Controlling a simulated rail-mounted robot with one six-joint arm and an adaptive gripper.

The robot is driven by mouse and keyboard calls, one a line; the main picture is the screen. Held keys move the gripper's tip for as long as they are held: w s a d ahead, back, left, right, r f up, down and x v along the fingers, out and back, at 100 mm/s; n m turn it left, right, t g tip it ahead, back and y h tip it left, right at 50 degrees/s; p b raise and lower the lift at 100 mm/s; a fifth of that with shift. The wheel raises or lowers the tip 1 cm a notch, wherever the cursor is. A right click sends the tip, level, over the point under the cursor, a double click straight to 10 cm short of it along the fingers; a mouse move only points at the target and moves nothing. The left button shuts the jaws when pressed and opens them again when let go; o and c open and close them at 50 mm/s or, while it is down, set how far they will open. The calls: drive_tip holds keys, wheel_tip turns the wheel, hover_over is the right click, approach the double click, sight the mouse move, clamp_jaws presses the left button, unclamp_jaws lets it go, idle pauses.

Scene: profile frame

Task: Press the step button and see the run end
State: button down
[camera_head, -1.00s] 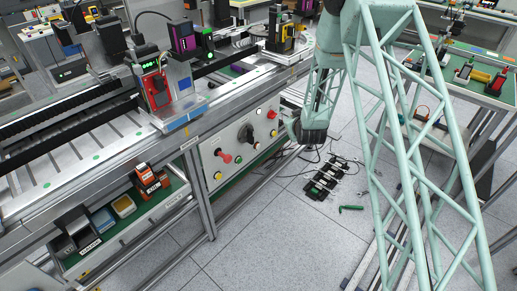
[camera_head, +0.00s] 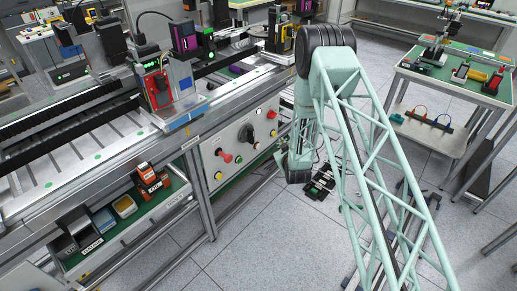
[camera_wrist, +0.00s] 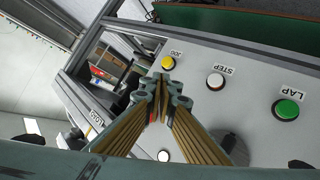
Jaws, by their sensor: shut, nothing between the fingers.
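My gripper (camera_wrist: 160,84) is shut and empty. Its tips show just below the JOG button and left of the step button; whether they touch the panel, I cannot tell. In the head view the panel (camera_head: 233,140) is on the bench front, and my fingertips are not clearly visible.
A red mushroom button (camera_head: 226,158) and a black knob (camera_head: 246,134) stand out from the panel. A lower shelf (camera_head: 150,220) with several small devices lies to the left. Dark parts (camera_head: 320,186) lie on the floor beside my arm. A green-topped table (camera_head: 450,75) stands at right.

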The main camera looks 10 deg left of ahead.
sight(258, 146)
drive_tip(key=s+a+f+t, duration=0.1)
drive_tip(key=s+f, duration=0.2)
drive_tip(key=f, duration=0.5)
drive_tip(key=shift+s+a+f+n+y, duration=0.15)
drive_tip(key=shift+a+f+n+y, duration=0.1)
drive_tip(key=shift+a+n+y, duration=0.1)
drive_tip(key=shift+a, duration=0.15)
drive_tip(key=w+a, duration=0.5)
drive_tip(key=a, duration=0.2)
idle(0.8)
